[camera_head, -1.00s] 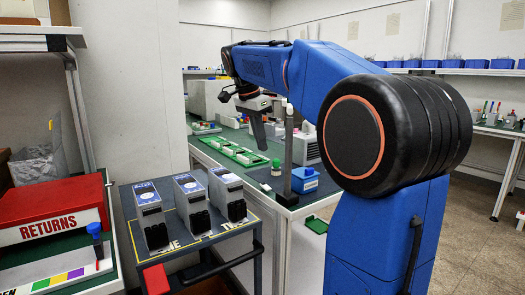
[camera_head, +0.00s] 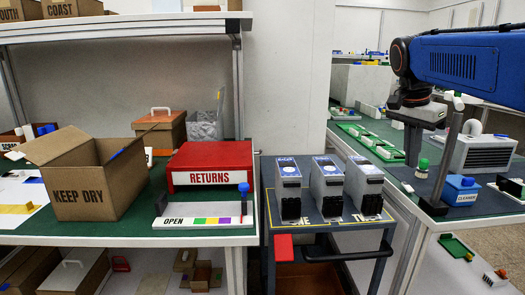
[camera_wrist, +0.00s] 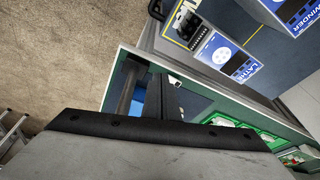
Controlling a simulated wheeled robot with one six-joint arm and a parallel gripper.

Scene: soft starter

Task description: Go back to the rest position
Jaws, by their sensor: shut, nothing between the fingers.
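My gripper (camera_head: 411,158) hangs downward at the right of the head view, with its fingers together and nothing seen between them. It is over the green-topped bench (camera_head: 408,185), left of a grey post (camera_head: 448,150). My blue arm reaches in from the upper right. Three grey soft starters (camera_head: 288,190), (camera_head: 326,188), (camera_head: 363,186) stand in a row on a dark cart (camera_head: 330,229), left of my gripper and apart from it. In the wrist view, the units labelled LATHE (camera_wrist: 226,58) and WINDER (camera_wrist: 288,12) show at the upper right.
A blue CLEANER box (camera_head: 461,190) and a green-capped bottle (camera_head: 422,169) stand near my gripper. A grey vented unit (camera_head: 483,153) is behind the post. On the left bench are a red RETURNS box (camera_head: 208,164) and an open KEEP DRY carton (camera_head: 80,190).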

